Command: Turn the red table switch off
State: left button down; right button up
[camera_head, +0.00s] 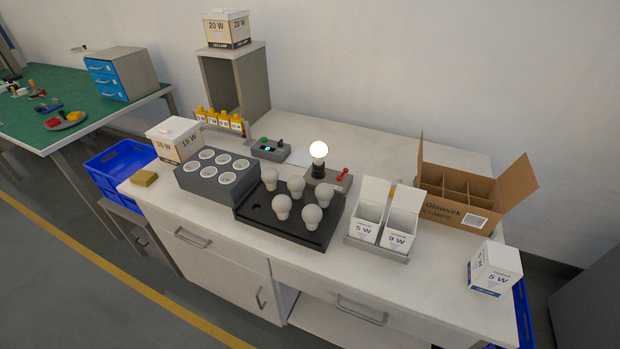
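The red table switch (343,174) is a small red lever on the right part of a grey-brown lamp base (325,180). Its lever is tilted up toward the right. A bulb (319,151) stands in a dark socket on the same base, and it glows bright white. Neither of my grippers shows in the head view.
In front of the switch is a black tray (254,214) with several unlit bulbs. Two open white cartons (368,212) stand close to its right, and a divided cardboard box (453,209) is farther right. A grey block with round sockets (183,176) stands left.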

aim_at(340, 177)
jog(key=i+j, duration=0.15)
jog(key=j, duration=0.25)
jog(key=i+j, duration=0.1)
jog(key=j, duration=0.25)
jog(key=i+j+z, duration=0.1)
jog(key=j, duration=0.3)
jog(key=i+j, duration=0.15)
jog(key=j, duration=0.25)
